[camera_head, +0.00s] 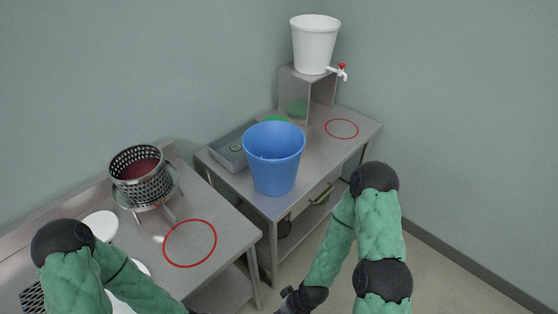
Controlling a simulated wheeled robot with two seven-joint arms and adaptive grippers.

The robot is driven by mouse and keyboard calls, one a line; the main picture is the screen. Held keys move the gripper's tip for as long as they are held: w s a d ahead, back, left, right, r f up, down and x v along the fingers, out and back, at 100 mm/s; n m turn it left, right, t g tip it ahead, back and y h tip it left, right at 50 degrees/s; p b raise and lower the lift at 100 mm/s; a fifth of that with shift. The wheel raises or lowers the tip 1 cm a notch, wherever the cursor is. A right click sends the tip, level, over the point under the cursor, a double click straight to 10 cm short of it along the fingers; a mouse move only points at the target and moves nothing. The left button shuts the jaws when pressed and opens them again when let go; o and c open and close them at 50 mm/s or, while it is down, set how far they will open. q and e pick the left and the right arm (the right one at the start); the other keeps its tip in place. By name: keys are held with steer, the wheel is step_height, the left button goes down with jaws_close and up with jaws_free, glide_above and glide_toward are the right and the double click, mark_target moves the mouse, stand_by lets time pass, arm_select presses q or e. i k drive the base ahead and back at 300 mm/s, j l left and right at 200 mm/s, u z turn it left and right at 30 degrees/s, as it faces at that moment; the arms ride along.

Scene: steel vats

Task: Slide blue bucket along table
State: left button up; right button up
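The blue bucket (274,162) stands upright near the front edge of the far steel table (318,155). A red circle (341,129) is marked on that table, to the right of and behind the bucket. My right gripper (290,300) is low at the bottom edge, below and in front of the table, apart from the bucket. It is only partly in view, so its fingers cannot be made out. My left arm comes in at the lower left, and its gripper is below the frame.
A white bucket with a red-handled tap (314,45) stands on a steel stand (307,92) behind the bucket. A steel basin (229,150) sits left of it. The nearer table (222,222) holds a perforated pot (141,177), white plates (101,225) and another red circle (190,243).

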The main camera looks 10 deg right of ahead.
mark_target(273, 149)
steer(key=i+z, duration=0.1)
steer(key=z, duration=0.35)
steer(key=u, duration=0.3)
steer(key=i+l+u, duration=0.15)
steer(key=l+u, duration=0.85)
steer(key=l, duration=0.15)
